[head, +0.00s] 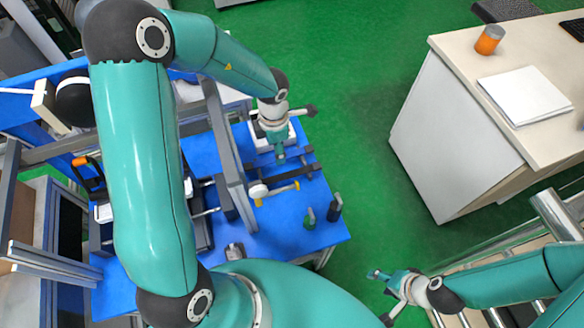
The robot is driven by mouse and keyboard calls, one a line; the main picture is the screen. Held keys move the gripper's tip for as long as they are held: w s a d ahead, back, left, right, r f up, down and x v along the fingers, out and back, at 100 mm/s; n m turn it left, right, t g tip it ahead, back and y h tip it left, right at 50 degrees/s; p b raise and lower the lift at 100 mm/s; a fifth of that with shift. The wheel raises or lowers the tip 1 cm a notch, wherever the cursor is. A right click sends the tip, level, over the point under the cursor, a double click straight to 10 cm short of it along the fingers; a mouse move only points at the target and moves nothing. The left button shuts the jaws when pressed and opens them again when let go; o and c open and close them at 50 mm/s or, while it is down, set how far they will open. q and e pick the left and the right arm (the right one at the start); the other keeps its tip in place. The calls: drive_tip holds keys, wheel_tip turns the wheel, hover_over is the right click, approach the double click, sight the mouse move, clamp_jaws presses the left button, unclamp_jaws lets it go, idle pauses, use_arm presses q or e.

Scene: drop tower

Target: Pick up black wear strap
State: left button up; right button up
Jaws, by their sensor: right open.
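A long dark strip that looks like the black wear strap (298,174) lies slantwise on the blue table (325,236), near its right side. My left gripper (281,154) points down just over the upper side of this strip. Its fingers are small and partly overlap the things below, so I cannot tell whether it touches the strip or how far it is open. My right gripper (384,290) is open and empty, low in the picture over the green floor, to the right of the table and apart from it.
A yellow-handled tool (280,189) lies below the strip. A green bottle (309,218) and a dark bottle (335,207) stand near the table's right corner. Grey frame posts (226,150) cross the table. A desk (455,150) stands right; green floor (360,120) lies between.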

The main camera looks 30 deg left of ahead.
use_arm(q)
drive_tip(key=b, duration=0.3)
hover_over(280, 177)
wheel_tip(280, 177, down, 11)
drive_tip(key=shift+s+d+r, duration=0.1)
drive_tip(key=shift+d, duration=0.05)
drive_tip(key=shift+f+b, duration=0.35)
drive_tip(key=shift+f, duration=2.65)
clamp_jaws()
